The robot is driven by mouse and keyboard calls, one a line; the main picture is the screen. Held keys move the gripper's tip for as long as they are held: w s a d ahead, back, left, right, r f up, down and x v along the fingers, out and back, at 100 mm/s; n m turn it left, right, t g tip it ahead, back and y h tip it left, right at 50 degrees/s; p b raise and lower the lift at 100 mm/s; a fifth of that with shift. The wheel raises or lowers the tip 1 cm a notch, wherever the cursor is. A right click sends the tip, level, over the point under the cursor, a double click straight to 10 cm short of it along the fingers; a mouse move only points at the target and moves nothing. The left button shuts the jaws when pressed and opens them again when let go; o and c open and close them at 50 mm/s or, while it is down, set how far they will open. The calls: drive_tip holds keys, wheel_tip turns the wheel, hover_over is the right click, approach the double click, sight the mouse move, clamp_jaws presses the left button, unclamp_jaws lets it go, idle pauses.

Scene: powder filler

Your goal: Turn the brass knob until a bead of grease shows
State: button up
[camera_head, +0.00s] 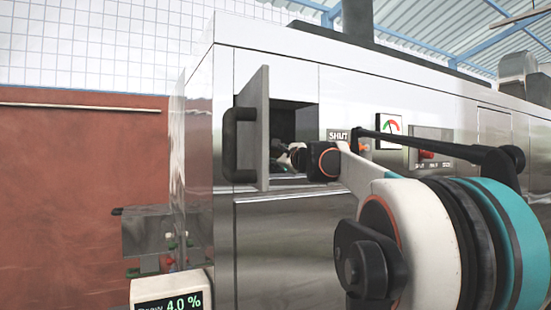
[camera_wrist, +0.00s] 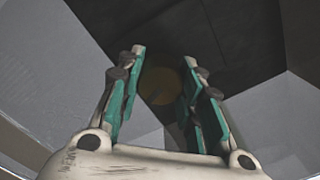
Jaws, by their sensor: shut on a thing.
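The brass knob (camera_wrist: 162,86) shows as a dim, round, yellow-brown shape in the wrist view, between the two green-padded fingers. My gripper (camera_wrist: 164,58) is shut on it, with one finger on each side. In the head view my gripper (camera_head: 283,163) reaches into the dark opening of the steel machine (camera_head: 285,235), and the knob is hidden there. The space around the knob is dark, and I cannot make out any grease.
The compartment door (camera_head: 262,125) stands open left of my wrist, with a black handle (camera_head: 240,145). A gauge (camera_head: 390,131) and a red switch (camera_head: 427,154) sit on the panel to the right, behind my arm. A display (camera_head: 172,297) reading 4.0 % stands lower left.

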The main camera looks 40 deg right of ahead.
drive_tip(key=o, duration=1.1)
drive_tip(key=shift+c, duration=0.2)
drive_tip(key=v, duration=0.7)
drive_tip(key=shift+s, duration=0.25)
